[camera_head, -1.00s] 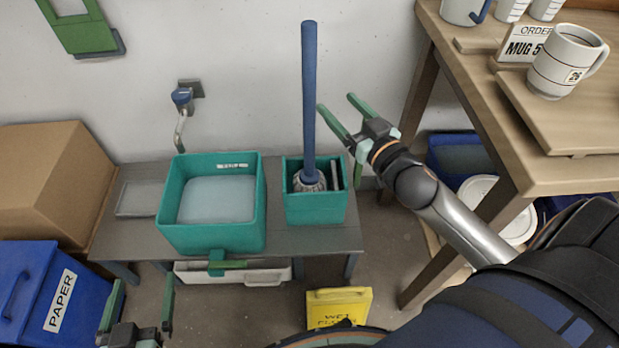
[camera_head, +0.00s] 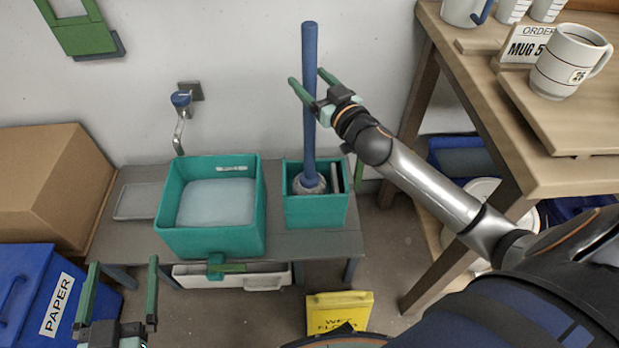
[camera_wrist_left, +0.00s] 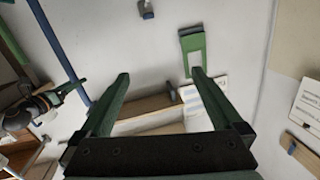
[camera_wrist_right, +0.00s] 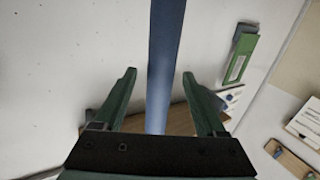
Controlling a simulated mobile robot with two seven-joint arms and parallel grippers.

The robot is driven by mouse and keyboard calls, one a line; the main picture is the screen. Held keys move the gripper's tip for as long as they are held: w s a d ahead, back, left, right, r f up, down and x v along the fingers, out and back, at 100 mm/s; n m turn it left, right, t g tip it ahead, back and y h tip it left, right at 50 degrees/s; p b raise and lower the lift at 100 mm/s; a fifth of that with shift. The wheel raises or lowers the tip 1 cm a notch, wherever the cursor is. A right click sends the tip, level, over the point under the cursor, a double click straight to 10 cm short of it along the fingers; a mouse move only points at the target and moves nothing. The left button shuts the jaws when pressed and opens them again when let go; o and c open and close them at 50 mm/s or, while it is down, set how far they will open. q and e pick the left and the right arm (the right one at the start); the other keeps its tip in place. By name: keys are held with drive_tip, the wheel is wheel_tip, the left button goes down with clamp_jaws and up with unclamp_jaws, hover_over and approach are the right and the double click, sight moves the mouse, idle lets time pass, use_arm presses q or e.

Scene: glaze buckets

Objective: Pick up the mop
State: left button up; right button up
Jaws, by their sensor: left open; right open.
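The mop has a blue upright handle (camera_head: 309,75) and a grey head (camera_head: 309,186) standing in the smaller teal bucket (camera_head: 316,211). My right gripper (camera_head: 306,83) is open, with its fingers on either side of the upper handle. In the right wrist view the blue handle (camera_wrist_right: 162,80) runs between the two open fingers (camera_wrist_right: 158,82). I cannot tell whether a finger touches it. My left gripper (camera_head: 122,268) is open and empty at the lower left, well away from the mop. The handle also shows at the left of the left wrist view (camera_wrist_left: 55,40).
The larger teal bucket (camera_head: 212,240) holds pale liquid and stands left of the mop on a grey bench (camera_head: 125,240). A wooden table (camera_head: 545,175) with mugs stands at the right. A yellow floor sign (camera_head: 338,310) is below the bench. A blue paper bin (camera_head: 30,300) is at the left.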

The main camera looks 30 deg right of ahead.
drive_tip(key=shift+w, duration=0.45)
clamp_jaws()
idle(0.3)
drive_tip(key=shift+r, duration=0.15)
